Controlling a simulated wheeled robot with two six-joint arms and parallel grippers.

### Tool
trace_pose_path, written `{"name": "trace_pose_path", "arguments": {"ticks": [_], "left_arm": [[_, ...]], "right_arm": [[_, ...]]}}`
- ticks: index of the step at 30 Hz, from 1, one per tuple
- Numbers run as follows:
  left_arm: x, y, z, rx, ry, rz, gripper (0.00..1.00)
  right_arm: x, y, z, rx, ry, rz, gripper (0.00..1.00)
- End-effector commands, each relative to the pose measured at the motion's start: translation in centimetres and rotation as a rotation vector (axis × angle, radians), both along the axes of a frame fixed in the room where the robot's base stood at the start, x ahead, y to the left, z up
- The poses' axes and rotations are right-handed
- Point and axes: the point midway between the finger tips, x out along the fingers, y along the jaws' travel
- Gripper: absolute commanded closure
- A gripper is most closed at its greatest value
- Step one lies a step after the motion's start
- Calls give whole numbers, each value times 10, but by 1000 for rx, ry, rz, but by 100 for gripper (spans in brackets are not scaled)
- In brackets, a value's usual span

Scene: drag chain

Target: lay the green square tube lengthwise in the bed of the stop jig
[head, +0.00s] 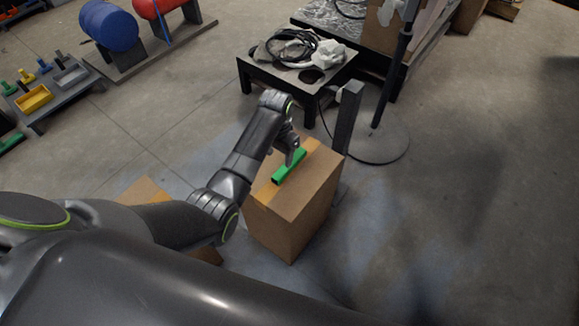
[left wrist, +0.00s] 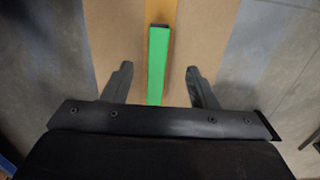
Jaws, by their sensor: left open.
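The green square tube (head: 289,167) lies on top of a tall cardboard box (head: 290,215). In the left wrist view the tube (left wrist: 157,64) runs lengthwise along the orange tape strip. My left gripper (head: 293,155) is over the box at the tube. In the left wrist view the left gripper (left wrist: 159,72) is open, with one finger on each side of the tube and a gap on both sides. I cannot pick out the stop jig for certain. My right gripper does not show.
A low bench (head: 50,105) at the left holds a yellow bin (head: 34,98), a grey tray (head: 70,76) and small coloured parts. A black table (head: 258,76) with cables stands behind the box. A dark post (head: 349,115) rises just behind the box. The floor at right is clear.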

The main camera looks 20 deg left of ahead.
Motion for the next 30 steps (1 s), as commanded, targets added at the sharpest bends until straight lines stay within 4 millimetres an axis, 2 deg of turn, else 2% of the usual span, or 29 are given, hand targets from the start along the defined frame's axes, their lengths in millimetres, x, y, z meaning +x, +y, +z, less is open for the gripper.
{"name": "trace_pose_path", "arguments": {"ticks": [1,3,11,19,23,30], "left_arm": [[-1,0,-13,0,3,0,47],[0,0,-24,1,2,0,47],[-1,0,-42,0,1,0,47],[-6,-1,-82,1,1,1,47],[-6,-1,-90,1,-1,1,47],[-5,-1,-89,0,-2,1,49]], "right_arm": [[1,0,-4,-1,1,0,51],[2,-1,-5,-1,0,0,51],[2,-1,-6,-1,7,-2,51],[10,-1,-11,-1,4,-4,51],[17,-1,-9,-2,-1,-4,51],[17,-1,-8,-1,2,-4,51]]}}
